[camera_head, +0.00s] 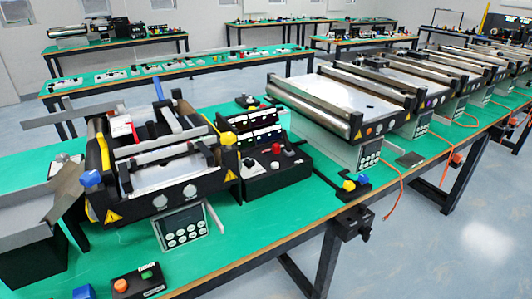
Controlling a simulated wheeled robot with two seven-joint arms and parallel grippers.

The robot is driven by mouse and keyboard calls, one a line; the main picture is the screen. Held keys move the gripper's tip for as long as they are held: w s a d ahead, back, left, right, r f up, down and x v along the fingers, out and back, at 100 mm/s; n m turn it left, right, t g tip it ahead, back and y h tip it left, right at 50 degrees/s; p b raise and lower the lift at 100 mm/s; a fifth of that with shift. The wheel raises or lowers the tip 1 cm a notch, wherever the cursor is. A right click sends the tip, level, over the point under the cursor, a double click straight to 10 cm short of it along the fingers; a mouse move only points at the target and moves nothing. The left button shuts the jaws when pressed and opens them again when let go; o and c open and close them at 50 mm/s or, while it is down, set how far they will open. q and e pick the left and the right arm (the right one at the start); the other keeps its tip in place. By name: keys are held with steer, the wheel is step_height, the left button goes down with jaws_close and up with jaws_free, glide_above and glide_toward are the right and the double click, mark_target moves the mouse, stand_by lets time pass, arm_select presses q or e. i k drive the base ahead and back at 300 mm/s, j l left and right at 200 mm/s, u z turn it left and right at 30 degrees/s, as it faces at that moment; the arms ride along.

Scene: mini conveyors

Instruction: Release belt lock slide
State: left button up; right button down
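The nearest mini conveyor (165,165) stands on the green bench at the left, with black side rails, silver rollers and yellow warning triangles. A blue knob (90,178) sits at its front left corner and a blue upright piece (158,89) at its back. A yellow knob (228,138) is on its right side. A red and white part (121,126) lies on its left side. I cannot tell which of these parts is the belt lock slide. Neither of my grippers is in view.
A keypad panel (183,227) is on the conveyor's front. A black control box (272,168) stands to its right, and a button box (138,284) lies near the front edge. A second conveyor (330,95) and several more stand further right. A metal chute (30,205) is at far left.

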mark_target(276, 147)
steer(key=l+u, duration=0.3)
steer(key=l, duration=0.4)
steer(key=k+l+u, duration=0.1)
steer(key=l+u, duration=0.25)
steer(key=l, duration=0.35)
